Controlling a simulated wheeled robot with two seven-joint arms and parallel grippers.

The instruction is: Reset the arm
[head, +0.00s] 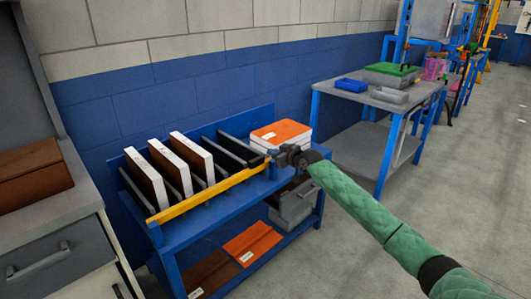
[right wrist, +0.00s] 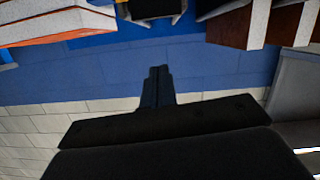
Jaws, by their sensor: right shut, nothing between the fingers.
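My right gripper (head: 274,155) is at the right end of the blue rack, at the end of its yellow front rail and just in front of the stack of orange-topped panels (head: 280,132). Its fingers are shut with nothing between them; they also show closed together in the right wrist view (right wrist: 157,85). Whether it touches the rail or the stack I cannot tell. My right arm, in a green sleeve, comes in from the lower right. My left gripper is not in view.
The blue rack (head: 190,236) holds several upright white-edged brown panels (head: 146,177) between dark dividers. Orange (head: 252,243) and brown panels lie on its lower shelf. A grey cabinet with a brown box (head: 30,175) stands left, a grey-topped table (head: 338,93) right. The floor at right is clear.

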